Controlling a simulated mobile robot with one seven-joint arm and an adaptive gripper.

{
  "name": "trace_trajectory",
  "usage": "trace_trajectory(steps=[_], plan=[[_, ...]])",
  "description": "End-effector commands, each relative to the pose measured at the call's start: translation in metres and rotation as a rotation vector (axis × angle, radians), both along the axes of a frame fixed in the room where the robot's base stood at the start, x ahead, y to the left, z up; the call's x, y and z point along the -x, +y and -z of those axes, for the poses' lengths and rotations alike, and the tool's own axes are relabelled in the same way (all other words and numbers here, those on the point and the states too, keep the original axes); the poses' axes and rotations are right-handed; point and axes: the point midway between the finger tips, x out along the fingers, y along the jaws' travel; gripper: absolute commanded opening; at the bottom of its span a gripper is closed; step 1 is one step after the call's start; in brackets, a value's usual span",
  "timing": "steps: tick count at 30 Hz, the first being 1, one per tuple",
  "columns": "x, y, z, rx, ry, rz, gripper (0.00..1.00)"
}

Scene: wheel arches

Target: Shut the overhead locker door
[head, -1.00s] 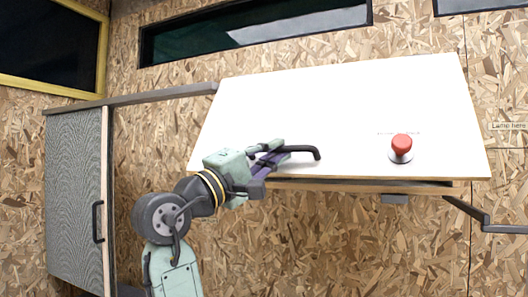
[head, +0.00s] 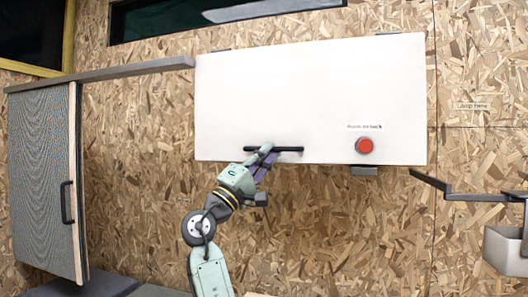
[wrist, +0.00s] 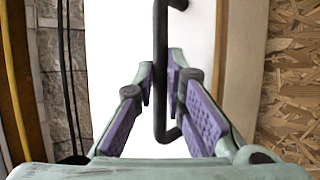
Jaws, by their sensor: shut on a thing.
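The white overhead locker door (head: 310,95) hangs as a nearly upright panel on the wall in the head view. I cannot tell whether a small gap is left behind its lower edge. Its black bar handle (head: 290,149) runs level along the lower left part of the door. My gripper (head: 264,152) reaches up from below and is shut on the handle. In the wrist view the handle (wrist: 161,55) passes between the purple finger pads of my gripper (wrist: 167,88), with the white door (wrist: 118,45) behind.
A red button (head: 365,145) sits low on the door's right side under a small label. A grey sliding door (head: 40,180) on a rail stands at the left. A black bracket arm (head: 445,187) and a grey bin (head: 505,250) are at the right.

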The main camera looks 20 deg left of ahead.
Motion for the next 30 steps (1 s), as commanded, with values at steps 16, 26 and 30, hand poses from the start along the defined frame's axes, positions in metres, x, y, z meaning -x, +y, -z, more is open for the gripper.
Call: trace_trajectory(steps=[16,26,30], plan=[[-0.008,-0.001,0.002,0.003,0.011,-0.005,0.20],[-0.004,0.001,0.005,0.002,0.010,-0.004,0.20],[0.009,0.010,0.018,0.003,0.010,-0.006,0.20]])
